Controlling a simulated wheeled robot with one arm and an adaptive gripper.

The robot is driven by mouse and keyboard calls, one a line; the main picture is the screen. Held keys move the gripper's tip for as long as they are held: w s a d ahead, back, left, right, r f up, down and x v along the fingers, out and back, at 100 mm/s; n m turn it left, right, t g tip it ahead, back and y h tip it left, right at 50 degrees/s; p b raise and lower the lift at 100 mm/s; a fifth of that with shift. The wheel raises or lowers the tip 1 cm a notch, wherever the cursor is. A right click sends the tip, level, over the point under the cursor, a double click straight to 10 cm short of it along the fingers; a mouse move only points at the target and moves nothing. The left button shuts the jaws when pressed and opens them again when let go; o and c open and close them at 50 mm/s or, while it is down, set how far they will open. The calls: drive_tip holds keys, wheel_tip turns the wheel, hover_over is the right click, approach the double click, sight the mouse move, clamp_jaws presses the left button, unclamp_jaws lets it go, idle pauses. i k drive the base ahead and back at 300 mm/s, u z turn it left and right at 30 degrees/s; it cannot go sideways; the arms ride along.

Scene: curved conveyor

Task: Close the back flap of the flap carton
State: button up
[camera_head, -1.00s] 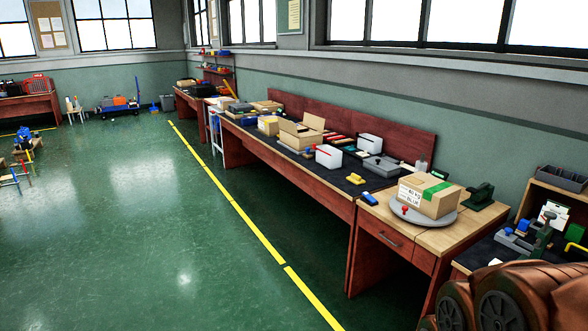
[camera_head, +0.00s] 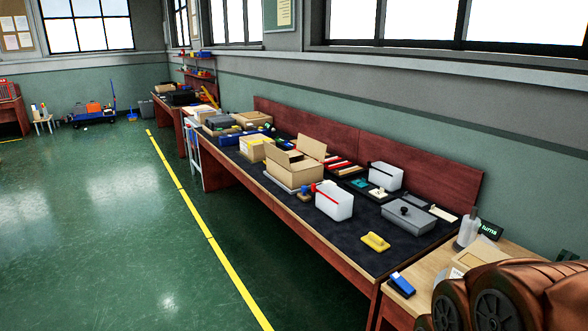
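The flap carton (camera_head: 291,178) is an open tan cardboard box on the dark-topped long bench, around the middle of the view. One flap (camera_head: 312,147) stands up at its far side, leaning back towards the wall. Another flap stands up at its left side. The carton's inside is mostly hidden from here. My gripper is not in view. Brown rounded parts of my arm fill the lower right corner, well apart from the carton.
The green floor (camera_head: 130,250) in front of the bench is clear.

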sight(316, 149)
drive_tip(key=i, duration=1.45)
drive_tip(key=u, duration=0.85)
drive_tip(key=i, duration=0.6)
drive_tip(key=u, duration=0.7)
drive_tip(key=i, duration=0.65)
drive_tip(key=z, duration=0.75)
drive_tip(key=i, duration=0.6)
drive_tip(key=z, duration=0.75)
drive_tip(key=i, duration=0.5)
drive_tip(key=z, duration=0.05)
